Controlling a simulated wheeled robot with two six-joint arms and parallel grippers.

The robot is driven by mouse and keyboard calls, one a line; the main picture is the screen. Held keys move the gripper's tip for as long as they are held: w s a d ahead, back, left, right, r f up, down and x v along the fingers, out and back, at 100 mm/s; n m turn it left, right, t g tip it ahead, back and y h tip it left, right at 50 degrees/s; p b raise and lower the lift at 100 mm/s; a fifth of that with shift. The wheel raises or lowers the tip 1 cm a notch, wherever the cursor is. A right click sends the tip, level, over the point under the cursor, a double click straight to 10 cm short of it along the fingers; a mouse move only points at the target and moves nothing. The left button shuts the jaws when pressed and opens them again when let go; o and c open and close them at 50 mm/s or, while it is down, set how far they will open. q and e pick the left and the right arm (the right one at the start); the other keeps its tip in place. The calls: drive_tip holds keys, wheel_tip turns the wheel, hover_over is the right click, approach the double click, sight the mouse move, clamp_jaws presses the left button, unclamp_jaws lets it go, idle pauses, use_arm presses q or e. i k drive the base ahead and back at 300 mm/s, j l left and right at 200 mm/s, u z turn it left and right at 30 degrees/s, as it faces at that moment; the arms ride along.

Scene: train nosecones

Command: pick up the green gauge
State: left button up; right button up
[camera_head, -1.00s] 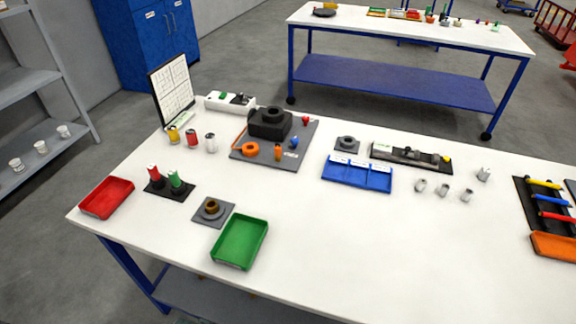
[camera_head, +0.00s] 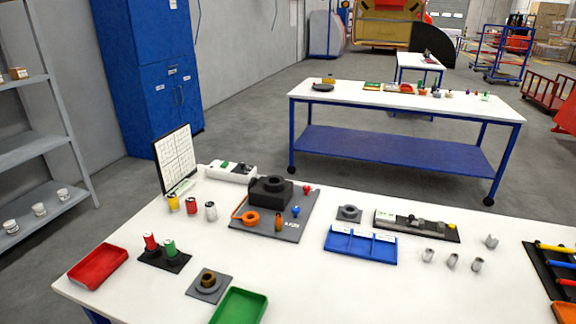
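The green gauge (camera_head: 170,248) stands upright in a black holder (camera_head: 164,260) on the left part of the near white table. A matching red gauge (camera_head: 151,242) stands beside it, to its left, in the same holder. The lower ends of both are hidden in the holder. Neither of my grippers shows in the head view.
A red tray (camera_head: 97,268) lies left of the holder, a green tray (camera_head: 239,307) and a grey plate with a brown ring (camera_head: 208,285) to its right. Behind stand several small cans (camera_head: 191,205) and a black fixture (camera_head: 271,191). The front middle of the white table (camera_head: 350,295) is clear.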

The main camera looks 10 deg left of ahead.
sight(170, 246)
drive_tip(key=u, duration=1.25)
